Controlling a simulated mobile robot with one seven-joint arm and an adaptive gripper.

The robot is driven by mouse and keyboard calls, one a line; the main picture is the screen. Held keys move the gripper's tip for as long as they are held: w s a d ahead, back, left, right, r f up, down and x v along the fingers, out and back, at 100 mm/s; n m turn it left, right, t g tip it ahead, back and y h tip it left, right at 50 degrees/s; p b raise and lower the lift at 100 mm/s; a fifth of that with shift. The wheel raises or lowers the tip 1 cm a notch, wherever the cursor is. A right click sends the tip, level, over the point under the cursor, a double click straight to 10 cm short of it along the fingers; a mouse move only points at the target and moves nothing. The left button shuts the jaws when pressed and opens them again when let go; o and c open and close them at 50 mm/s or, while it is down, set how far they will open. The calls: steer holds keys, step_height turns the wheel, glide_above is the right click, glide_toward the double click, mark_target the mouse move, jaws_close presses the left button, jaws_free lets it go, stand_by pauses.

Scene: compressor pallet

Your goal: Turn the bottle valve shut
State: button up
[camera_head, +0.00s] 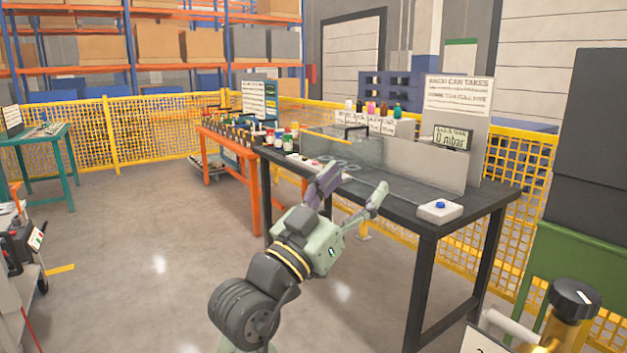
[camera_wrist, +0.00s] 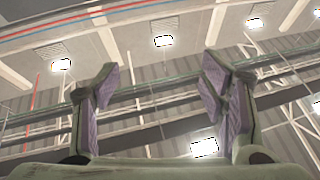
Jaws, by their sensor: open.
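The bottle valve (camera_head: 573,299) is a black round knob with a white mark on top, on a yellow-gold bottle at the lower right of the head view. My gripper (camera_head: 352,193) is open and empty, raised in front of the black table, well to the left of the valve and apart from it. In the wrist view my gripper (camera_wrist: 157,105) shows its two purple-padded fingers spread wide, with only ceiling and lamps beyond them. The valve is not in the wrist view. The lower part of the bottle is cut off by the picture edge.
A black table (camera_head: 470,212) holds a white box with a blue button (camera_head: 440,209) and a display reading 0 mbar (camera_head: 451,138). An orange bench (camera_head: 230,140) and yellow fence (camera_head: 140,130) stand behind. A green stand (camera_head: 580,255) is behind the valve.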

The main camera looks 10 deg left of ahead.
steer(key=a+r+n+t+y, duration=0.1)
steer(key=a+n+t+y, duration=0.1)
steer(key=a, duration=0.4)
steer(key=shift+s+r+t+y, duration=0.4)
steer(key=shift+t+y, duration=0.3)
steer(key=shift+y, duration=0.2)
